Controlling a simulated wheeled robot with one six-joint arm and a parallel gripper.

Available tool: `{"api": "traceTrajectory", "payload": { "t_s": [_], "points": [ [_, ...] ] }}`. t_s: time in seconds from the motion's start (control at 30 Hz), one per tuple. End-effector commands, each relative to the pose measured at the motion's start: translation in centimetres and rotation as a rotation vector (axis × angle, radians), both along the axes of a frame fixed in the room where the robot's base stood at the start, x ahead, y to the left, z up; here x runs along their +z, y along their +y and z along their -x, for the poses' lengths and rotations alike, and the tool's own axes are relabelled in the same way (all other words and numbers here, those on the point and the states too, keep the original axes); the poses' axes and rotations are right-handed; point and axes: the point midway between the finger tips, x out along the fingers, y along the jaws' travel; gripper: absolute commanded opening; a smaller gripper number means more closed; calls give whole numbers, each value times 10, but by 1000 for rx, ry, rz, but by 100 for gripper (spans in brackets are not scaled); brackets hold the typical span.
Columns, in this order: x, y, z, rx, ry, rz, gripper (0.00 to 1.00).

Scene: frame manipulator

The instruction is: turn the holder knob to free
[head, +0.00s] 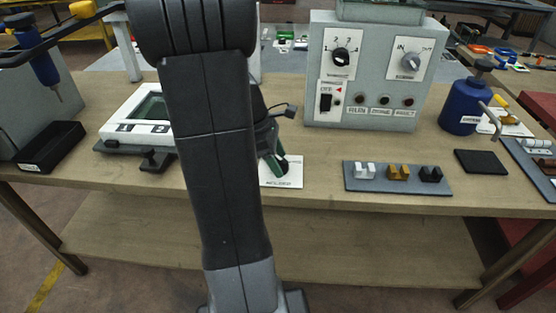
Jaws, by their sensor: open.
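A white frame holder (112,139) with a dark green panel stands on the left of the bench, its right side hidden behind my arm.
A grey control box (365,72) with dials stands right of my arm.

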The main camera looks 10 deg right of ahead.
Motion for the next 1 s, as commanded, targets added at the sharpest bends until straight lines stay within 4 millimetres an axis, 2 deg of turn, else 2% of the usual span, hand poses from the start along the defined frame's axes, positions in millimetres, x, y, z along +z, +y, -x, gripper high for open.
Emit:
{"api": "traceTrajectory", "payload": {
  "t_s": [0.33, 0.5, 0.57, 1.0],
  "points": [
    [-3, -1, 0, 0, 1, 0, 60],
    [-3, -1, 1, 0, 1, 0, 27],
    [-3, -1, 1, 0, 1, 0, 17],
    [-1, -2, 0, -90, 2, 1, 17]
  ]
}}
